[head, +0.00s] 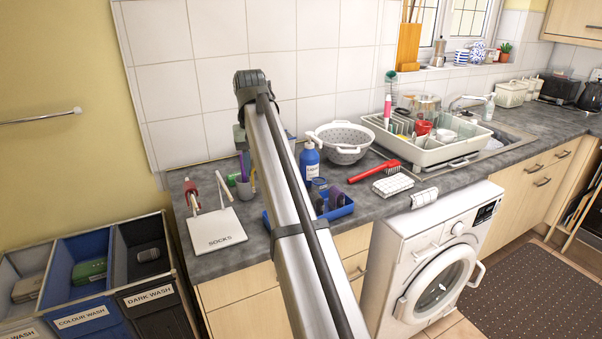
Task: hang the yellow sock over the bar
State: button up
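I do not see a yellow sock anywhere in the head view. A white stand (214,231) marked SOCKS sits on the left end of the worktop, with thin white uprights at its back. A small red item (191,193) is at its left upright; I cannot tell whether it is a sock. The stand's bar is too small to make out clearly. My arm rises through the middle of the picture to a dark joint above the worktop. My gripper is not visible, and the arm hides part of the worktop and wall behind it.
A dish rack (430,140) is behind. Laundry bins (90,270) stand at left; a rail (40,117) is on the wall.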

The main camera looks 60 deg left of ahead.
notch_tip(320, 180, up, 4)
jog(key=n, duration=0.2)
send_over(193, 198)
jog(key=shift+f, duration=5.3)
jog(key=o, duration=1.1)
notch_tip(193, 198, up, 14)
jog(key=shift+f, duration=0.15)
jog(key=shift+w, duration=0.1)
